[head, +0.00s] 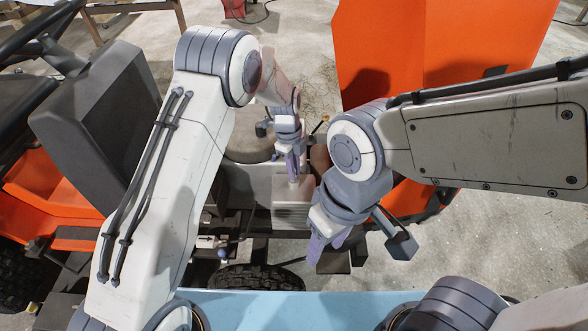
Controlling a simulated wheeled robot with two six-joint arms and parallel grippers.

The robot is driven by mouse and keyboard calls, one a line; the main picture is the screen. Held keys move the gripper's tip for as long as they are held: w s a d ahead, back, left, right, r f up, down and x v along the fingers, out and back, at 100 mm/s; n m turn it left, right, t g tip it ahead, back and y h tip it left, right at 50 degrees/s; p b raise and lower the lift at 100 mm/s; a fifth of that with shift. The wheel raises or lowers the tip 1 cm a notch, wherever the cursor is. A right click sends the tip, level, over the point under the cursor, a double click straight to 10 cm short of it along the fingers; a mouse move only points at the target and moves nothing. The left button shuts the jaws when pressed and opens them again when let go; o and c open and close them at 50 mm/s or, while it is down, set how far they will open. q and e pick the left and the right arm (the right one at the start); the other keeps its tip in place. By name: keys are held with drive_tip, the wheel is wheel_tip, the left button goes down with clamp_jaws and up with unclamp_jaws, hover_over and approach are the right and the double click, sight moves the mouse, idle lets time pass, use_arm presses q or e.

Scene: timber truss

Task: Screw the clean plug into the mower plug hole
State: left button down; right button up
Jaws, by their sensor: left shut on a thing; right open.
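The orange mower (455,45) stands in front of me, with its grey engine block (292,212) near the middle of the head view. My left gripper (293,172) points down just above the block and is shut. A small pale piece at its tips, apparently the clean plug (294,183), is mostly hidden by the fingers. The plug hole is not visible, and I cannot tell whether the plug touches the block. My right gripper (322,246) is lower and nearer, open and seemingly empty, beside the block's lower right.
A dark seat (100,125) and orange bodywork (45,200) fill the left side. A black tyre (255,278) lies below the block. A light blue surface (290,308) runs along the bottom. Bare concrete floor (510,235) is free at the right.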

use_arm(q)
drive_tip(key=c, duration=0.8)
unclamp_jaws()
wheel_tip(320, 180, up, 11)
drive_tip(key=a, duration=0.1)
drive_tip(key=shift+w+f+p, duration=0.2)
drive_tip(key=shift+w+p, duration=0.1)
drive_tip(key=shift+p, duration=0.15)
drive_tip(key=s+d+r+n, duration=0.1)
drive_tip(key=s+r+n, duration=0.4)
drive_tip(key=s, duration=0.6)
drive_tip(key=s+r+n, duration=0.5)
drive_tip(key=s+n, duration=0.1)
drive_tip(key=s, duration=0.4)
drive_tip(key=s+a+n, duration=0.4)
drive_tip(key=s+n, duration=0.2)
drive_tip(key=s, duration=0.6)
wheel_tip(320, 180, up, 13)
drive_tip(key=p, duration=1.3)
drive_tip(key=shift+w+t, duration=0.15)
drive_tip(key=shift+t, duration=0.25)
